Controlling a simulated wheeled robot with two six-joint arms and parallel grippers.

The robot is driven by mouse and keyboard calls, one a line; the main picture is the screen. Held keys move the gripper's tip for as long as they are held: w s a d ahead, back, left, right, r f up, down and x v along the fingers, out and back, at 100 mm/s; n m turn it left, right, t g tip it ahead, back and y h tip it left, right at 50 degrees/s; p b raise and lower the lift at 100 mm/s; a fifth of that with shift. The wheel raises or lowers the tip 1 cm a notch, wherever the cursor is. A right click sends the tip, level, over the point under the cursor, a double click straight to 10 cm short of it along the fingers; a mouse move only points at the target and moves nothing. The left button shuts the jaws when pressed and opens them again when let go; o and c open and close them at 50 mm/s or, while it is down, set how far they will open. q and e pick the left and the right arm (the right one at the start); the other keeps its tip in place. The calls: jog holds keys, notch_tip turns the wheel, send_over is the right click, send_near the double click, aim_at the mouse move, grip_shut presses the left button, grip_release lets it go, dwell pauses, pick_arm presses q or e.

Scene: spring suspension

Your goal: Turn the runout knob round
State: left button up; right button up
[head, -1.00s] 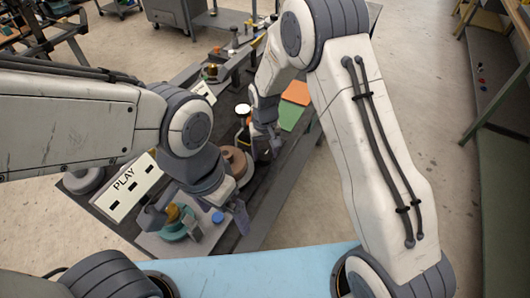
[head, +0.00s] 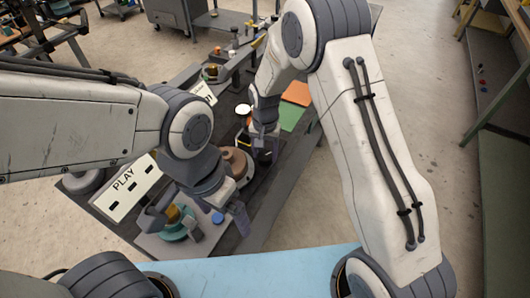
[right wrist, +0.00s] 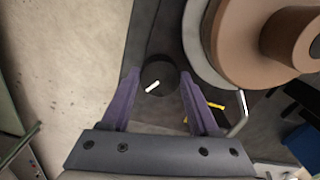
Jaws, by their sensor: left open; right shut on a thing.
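The runout knob (right wrist: 158,76) is a dark round knob with a white pointer mark, seen in the right wrist view. The mark slants up to the right. My right gripper (right wrist: 159,82) has its two purple fingers on either side of the knob and is shut on it. In the head view my right gripper (head: 264,142) reaches down beside the brown stepped cylinder, and the knob there is mostly hidden by the fingers. My left gripper (head: 196,212) is open and empty above the near end of the bench, over a teal part.
The brown stepped cylinder (head: 236,163) stands on a pale disc close beside the right gripper; it fills the upper right of the right wrist view (right wrist: 285,35). A bent metal rod (right wrist: 240,115) is near the right finger. A PLAY board (head: 126,187) lies at left.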

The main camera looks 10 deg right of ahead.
aim_at(265, 155)
jog(key=shift+r, duration=0.1)
jog(key=o, duration=1.4)
notch_tip(265, 155, up, 8)
jog(key=p, duration=0.6)
